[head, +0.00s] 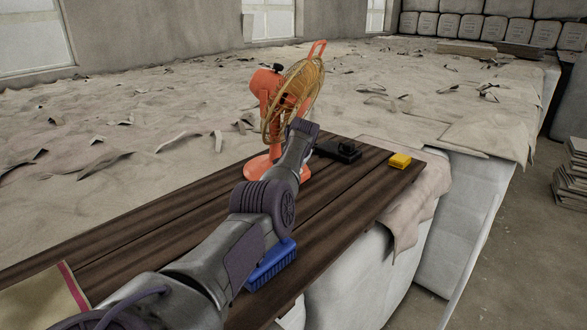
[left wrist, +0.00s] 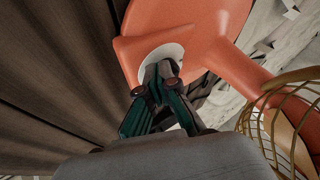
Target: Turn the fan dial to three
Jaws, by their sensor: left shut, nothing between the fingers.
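The orange fan (head: 268,88) with a gold wire cage stands upright on the dark wooden table (head: 170,222). In the left wrist view its orange base (left wrist: 195,28) fills the upper middle, with a white round dial (left wrist: 160,53) on it. My left gripper (left wrist: 159,72) is shut and empty, its fingertips right at the dial and covering part of it. Whether they touch it I cannot tell, and no dial number is readable. In the head view my left arm reaches to the fan and its gripper is hidden. My right gripper is not in view.
A black object (head: 340,151) and a yellow block (head: 400,160) lie right of the fan. A blue brush-like object (head: 270,266) lies beside my arm. A beige cloth with a red stripe (head: 42,302) lies at lower left. The cage (left wrist: 285,118) is close to the gripper's right.

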